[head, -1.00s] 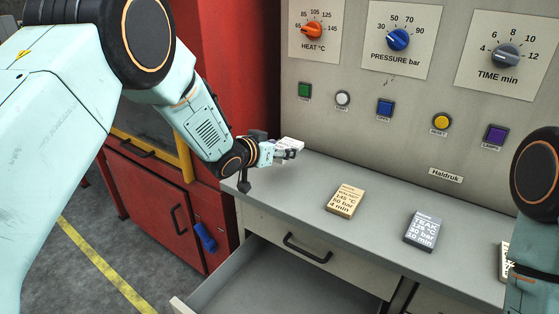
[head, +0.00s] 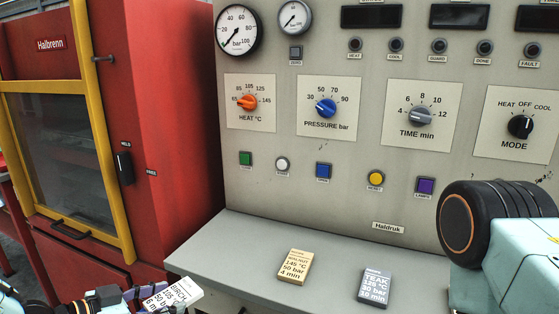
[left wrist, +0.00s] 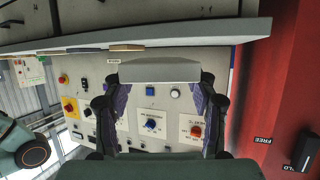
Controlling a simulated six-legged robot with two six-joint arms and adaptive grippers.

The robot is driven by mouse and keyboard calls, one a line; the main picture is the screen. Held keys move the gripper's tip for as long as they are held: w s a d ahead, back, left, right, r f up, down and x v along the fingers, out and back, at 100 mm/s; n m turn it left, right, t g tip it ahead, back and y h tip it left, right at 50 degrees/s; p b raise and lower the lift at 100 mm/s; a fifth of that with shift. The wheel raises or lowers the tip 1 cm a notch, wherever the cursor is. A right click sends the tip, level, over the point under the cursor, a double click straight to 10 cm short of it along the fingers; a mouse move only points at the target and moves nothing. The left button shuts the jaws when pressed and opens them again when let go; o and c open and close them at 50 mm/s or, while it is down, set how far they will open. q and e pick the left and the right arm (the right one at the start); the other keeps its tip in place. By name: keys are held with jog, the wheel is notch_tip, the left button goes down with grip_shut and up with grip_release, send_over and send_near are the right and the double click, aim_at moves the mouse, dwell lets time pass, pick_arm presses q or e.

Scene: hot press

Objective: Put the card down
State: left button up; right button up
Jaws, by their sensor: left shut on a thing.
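The white BIRCH card (head: 176,293) is in the lower left of the head view, its printed face showing. My left gripper (head: 150,296) is shut on it, with purple finger pads at its sides. The card is in front of the grey counter's (head: 215,255) left end, apart from the counter as far as I can see. In the left wrist view the card (left wrist: 160,71) shows as a pale slab between the two fingers of the left gripper (left wrist: 160,90). My right gripper is out of frame; only part of the right arm shows.
A tan WALNUT card (head: 295,266) and a grey TEAK card (head: 374,288) lie on the counter. The counter's left end is bare. The press panel (head: 300,170) with knobs and buttons rises behind. A red cabinet (head: 170,120) stands to the left.

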pick_arm(q)
jog(key=s+d+r+m+g+h, duration=0.1)
jog(key=s+d+r+m+g, duration=0.1)
jog(key=s+d, duration=0.3)
jog(key=s, duration=0.3)
jog(key=shift+s+m+h, duration=0.3)
jog(key=shift+s+h, duration=0.05)
jog(key=shift+h, duration=0.05)
jog(key=shift+r, duration=0.1)
